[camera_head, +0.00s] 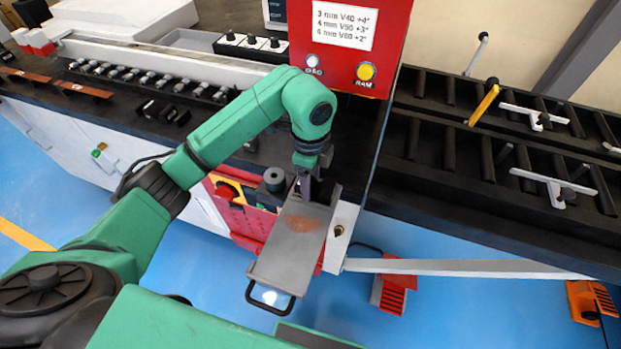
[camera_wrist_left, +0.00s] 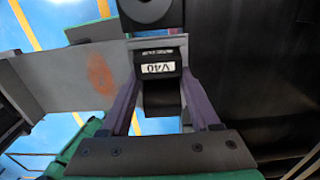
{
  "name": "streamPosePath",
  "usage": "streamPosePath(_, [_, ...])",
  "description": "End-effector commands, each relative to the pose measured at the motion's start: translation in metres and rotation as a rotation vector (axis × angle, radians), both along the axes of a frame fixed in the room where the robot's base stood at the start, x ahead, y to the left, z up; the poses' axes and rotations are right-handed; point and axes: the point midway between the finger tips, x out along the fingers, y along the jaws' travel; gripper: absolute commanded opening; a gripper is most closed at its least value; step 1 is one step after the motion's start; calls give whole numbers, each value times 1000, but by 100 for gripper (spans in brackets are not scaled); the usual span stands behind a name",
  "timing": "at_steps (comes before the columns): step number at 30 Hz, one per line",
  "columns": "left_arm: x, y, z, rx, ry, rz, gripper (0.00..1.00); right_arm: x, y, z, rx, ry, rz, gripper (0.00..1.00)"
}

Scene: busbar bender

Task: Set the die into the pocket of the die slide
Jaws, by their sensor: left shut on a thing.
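My left gripper (camera_head: 305,189) is shut on the die, over the inner end of the die slide (camera_head: 290,238). In the left wrist view the two fingers of the gripper (camera_wrist_left: 158,90) flank the die (camera_wrist_left: 160,92), a dark block with a white V40 label. The die slide is a grey metal plate with a rust-coloured patch and a black loop handle at its front; it also shows in the left wrist view (camera_wrist_left: 60,82). The pocket is hidden by gripper and die. I cannot tell whether the die touches the slide. My right gripper is not in view.
A dark round post (camera_head: 274,180) stands just left of the gripper. The red panel (camera_head: 350,40) with a V40/V50/V60 chart rises behind. Black blocks (camera_head: 163,111) sit on the bench at left. A roller conveyor (camera_head: 480,150) runs right. Blue floor lies in front.

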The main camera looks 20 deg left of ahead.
Motion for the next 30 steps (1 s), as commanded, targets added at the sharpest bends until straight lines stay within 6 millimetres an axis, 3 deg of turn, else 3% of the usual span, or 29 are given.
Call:
streamPosePath(10, [-2,0,-13,4,8,0,0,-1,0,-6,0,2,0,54])
streamPosePath(11, [-2,0,-15,8,11,1,66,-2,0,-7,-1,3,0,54])
streamPosePath(13, [-2,0,-16,8,12,1,92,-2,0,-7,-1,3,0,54])
streamPosePath(30, [-2,1,-16,8,13,3,92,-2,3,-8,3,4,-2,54])
